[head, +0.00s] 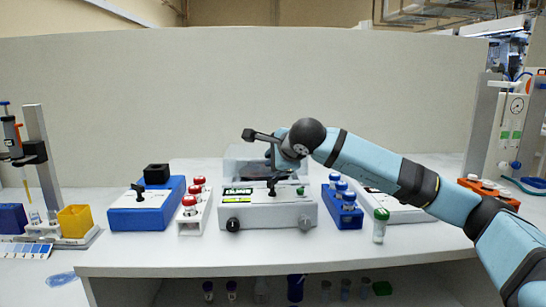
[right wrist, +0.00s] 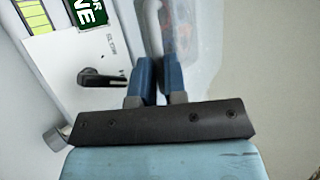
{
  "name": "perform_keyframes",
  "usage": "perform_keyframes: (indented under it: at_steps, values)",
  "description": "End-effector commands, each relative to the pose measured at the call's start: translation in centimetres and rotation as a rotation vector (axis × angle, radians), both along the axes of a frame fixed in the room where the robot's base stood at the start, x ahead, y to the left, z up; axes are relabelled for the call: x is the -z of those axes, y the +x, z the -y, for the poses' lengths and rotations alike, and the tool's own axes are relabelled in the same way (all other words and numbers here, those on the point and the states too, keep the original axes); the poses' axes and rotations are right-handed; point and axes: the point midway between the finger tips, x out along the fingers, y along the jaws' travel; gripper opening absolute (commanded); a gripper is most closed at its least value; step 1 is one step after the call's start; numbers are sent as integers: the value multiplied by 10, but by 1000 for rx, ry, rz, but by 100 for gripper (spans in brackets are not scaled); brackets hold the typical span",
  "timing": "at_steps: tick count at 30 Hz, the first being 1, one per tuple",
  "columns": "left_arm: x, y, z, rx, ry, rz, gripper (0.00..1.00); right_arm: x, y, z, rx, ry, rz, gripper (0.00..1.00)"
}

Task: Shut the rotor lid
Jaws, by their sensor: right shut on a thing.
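The rotor machine (head: 268,214) is a white box with a sloped front panel, a green-and-white label and knobs, in the middle of the bench. Its clear lid (head: 236,153) stands up behind the panel; its exact angle is hard to tell. My right gripper (head: 270,158) is over the machine in front of the lid. In the right wrist view, the right gripper (right wrist: 157,75) is shut on the white lid handle (right wrist: 153,30), at the edge of the clear lid (right wrist: 190,25). The rotor is largely hidden behind my arm and the panel. My left gripper is out of view.
A black lever (right wrist: 100,78) sits on the panel close to my fingers. A white rack of red-capped tubes (head: 192,222) and a blue block (head: 148,207) stand left. A blue rack (head: 342,208) and a green-capped tube (head: 380,226) stand right, under my arm. The bench front is clear.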

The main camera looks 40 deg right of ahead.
Motion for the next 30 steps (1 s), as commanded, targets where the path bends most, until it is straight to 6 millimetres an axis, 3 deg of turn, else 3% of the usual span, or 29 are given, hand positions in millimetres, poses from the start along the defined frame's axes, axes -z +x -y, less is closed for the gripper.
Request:
perform_keyframes:
  at_steps: [13, 14, 16, 17, 25, 30]
  values:
    - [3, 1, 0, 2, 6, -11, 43, 2, 0, 0, 0, 1, 0, 0]
    - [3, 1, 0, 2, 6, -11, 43, 2, 0, 0, 0, 1, 0, 19]
    - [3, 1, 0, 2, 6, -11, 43, 2, 0, 0, 0, 1, 1, 35]
    - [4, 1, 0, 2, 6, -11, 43, 2, 0, 0, 0, 1, 1, 38]
    - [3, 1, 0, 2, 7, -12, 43, 0, -2, 0, 1, 1, 1, 38]
    - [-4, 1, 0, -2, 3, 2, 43, -12, -19, -1, 0, 0, 3, 38]
